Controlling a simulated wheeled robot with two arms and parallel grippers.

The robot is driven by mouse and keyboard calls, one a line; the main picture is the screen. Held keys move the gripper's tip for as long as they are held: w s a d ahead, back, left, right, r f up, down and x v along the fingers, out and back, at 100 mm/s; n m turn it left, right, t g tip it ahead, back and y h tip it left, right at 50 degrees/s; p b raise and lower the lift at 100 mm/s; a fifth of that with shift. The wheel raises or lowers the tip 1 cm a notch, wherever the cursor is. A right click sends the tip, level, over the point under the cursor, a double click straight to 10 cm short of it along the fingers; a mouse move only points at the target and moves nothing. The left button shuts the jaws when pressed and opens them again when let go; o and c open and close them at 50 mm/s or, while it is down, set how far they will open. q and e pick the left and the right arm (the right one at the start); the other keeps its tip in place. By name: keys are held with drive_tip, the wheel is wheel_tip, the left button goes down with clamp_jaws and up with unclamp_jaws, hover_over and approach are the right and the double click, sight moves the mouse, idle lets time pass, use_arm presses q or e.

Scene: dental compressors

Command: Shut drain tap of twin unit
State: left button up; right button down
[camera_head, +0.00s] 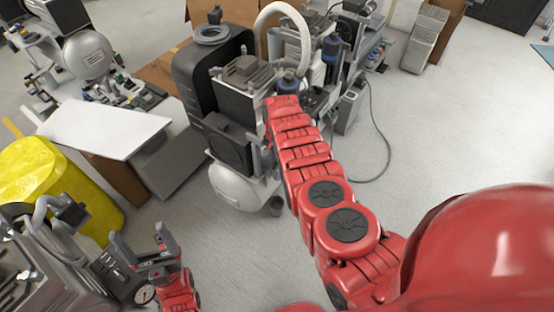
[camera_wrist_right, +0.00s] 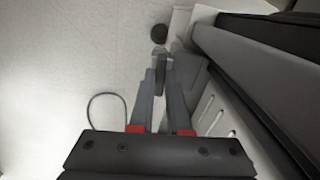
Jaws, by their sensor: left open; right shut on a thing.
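A compressor with a silver tank (camera_head: 238,187), dark motor blocks and a white hose stands in the middle of the head view. I cannot tell for sure that it is the twin unit. My right arm reaches to its right side, and its gripper is hidden there in the head view. In the right wrist view my right gripper (camera_wrist_right: 161,75) is shut on a small dark grey piece (camera_wrist_right: 160,62), seemingly the drain tap's handle. The tap's angle is unclear. My left gripper (camera_head: 139,240) is open and empty at the lower left, apart from the compressor.
A yellow container (camera_head: 48,180) and a white board (camera_head: 103,128) stand at the left. More machines stand at the back left and lower left. A dark cable (camera_head: 388,135) loops on the floor right of the compressor. In the right wrist view a slotted panel (camera_wrist_right: 210,112) is close on the right.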

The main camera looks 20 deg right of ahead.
drive_tip(key=shift+m, duration=0.5)
drive_tip(key=c, duration=0.9)
unclamp_jaws()
wheel_tip(320, 180, up, 6)
drive_tip(key=p, duration=0.2)
drive_tip(key=shift+a+r+p, duration=0.1)
drive_tip(key=shift+r+p, duration=0.1)
drive_tip(key=shift+p, duration=0.1)
drive_tip(key=shift+r+p, duration=1.05)
drive_tip(key=shift+r, duration=4.45)
